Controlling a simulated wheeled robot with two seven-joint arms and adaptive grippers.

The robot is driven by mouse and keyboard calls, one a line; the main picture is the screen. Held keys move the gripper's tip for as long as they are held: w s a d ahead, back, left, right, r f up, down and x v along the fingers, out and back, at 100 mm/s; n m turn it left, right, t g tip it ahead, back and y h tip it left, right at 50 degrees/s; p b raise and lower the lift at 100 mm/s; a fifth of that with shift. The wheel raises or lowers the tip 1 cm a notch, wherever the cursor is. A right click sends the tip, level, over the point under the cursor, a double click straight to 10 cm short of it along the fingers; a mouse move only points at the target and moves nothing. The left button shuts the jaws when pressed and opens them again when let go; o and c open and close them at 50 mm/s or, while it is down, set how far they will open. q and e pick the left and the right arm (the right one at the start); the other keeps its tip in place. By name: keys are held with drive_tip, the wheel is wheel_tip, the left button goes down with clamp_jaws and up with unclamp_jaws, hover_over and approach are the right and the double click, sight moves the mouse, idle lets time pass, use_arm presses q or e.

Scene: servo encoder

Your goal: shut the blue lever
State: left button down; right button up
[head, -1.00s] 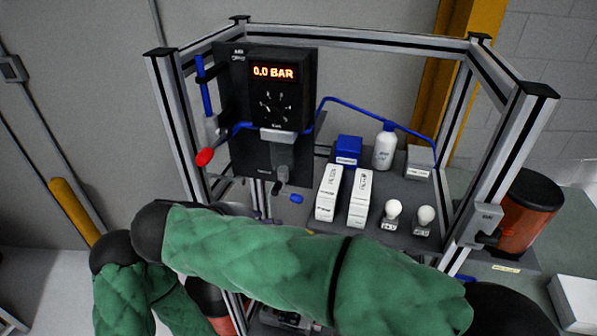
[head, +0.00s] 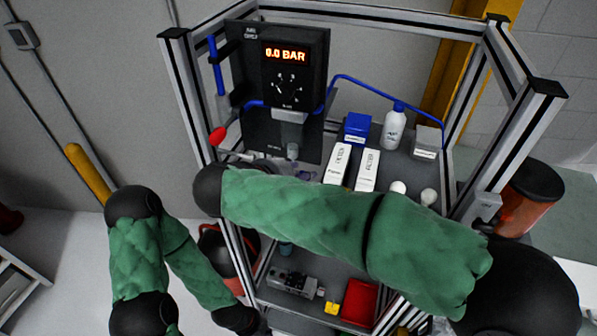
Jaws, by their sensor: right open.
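A black panel (head: 253,130) with a pressure display (head: 285,52) reading 0.0 BAR is mounted at the left of the frame stand. A red-tipped handle (head: 217,136) sticks out at its lower left. A small, dim bluish piece (head: 304,175) below the panel may be the blue lever; it is mostly hidden and its position cannot be read. My right gripper (head: 256,164) is open near the panel's lower edge, partly hidden behind my green-sleeved right forearm. I cannot tell whether it touches anything. My left arm hangs at the lower left, and its gripper is not clearly visible.
On the shelf right of the panel stand a blue box (head: 357,127), a white bottle (head: 394,128) and two white cartons (head: 367,168). Metal posts enclose the stand. A lower shelf holds a red tray (head: 359,302). A blue tube (head: 372,88) arches over the shelf.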

drive_tip(key=shift+w+d+f, duration=0.2)
drive_tip(key=shift+w, duration=0.05)
clamp_jaws()
idle(1.4)
unclamp_jaws()
drive_tip(key=shift+a, duration=0.1)
drive_tip(key=shift+s+r, duration=0.1)
drive_tip(key=shift+r, duration=0.05)
drive_tip(key=v, duration=1.1)
drive_tip(key=shift+s+a+r, duration=0.2)
drive_tip(key=shift+s+a, duration=0.05)
